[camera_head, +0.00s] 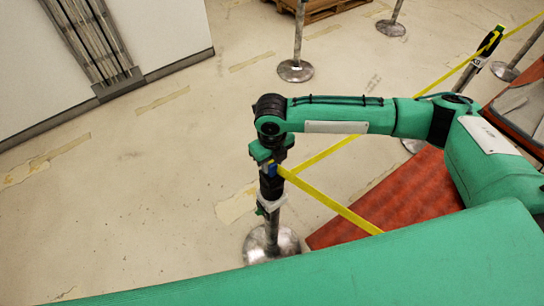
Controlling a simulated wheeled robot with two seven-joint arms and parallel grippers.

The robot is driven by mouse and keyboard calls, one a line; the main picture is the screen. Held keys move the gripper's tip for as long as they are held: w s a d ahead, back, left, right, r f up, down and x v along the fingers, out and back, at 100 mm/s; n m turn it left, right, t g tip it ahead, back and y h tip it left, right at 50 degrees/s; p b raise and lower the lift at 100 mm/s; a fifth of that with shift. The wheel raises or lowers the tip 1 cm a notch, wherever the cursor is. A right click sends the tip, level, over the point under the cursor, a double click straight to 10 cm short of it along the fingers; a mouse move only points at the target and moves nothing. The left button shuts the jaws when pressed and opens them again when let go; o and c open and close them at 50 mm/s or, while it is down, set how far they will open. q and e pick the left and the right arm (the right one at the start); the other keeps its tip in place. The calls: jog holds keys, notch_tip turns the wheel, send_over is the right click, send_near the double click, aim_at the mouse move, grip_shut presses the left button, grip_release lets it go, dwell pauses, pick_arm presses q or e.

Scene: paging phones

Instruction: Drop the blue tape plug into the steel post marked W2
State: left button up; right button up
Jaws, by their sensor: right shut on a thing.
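My right gripper (266,158) points down and is shut on the blue tape plug (272,170), which is mostly hidden by the fingers. Yellow tape (340,209) runs from the plug down to the right. Directly below in the picture is a steel post (272,232) with a black head, a pale collar (271,201) and a round base. The plug overlaps the post's head in this view; I cannot tell whether it is above it or in it. No marking is readable on this post. My left gripper is not in view.
Another post (473,68) with a black-and-yellow head and a small label stands at upper right, with yellow tape nearby. More steel posts (297,45) stand at the back. A red mat (405,205) lies right of the near post. The floor at left is open up to a white wall (150,30).

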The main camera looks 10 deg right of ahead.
jog(key=shift+f, duration=0.65)
jog(key=shift+p, duration=0.55)
dwell(0.8)
jog(key=shift+f+b, duration=0.3)
jog(key=shift+f, duration=0.3)
dwell(0.3)
jog(key=o, duration=0.7)
jog(key=shift+r, duration=0.1)
notch_tip(320, 180, up, 11)
jog(key=p, duration=1)
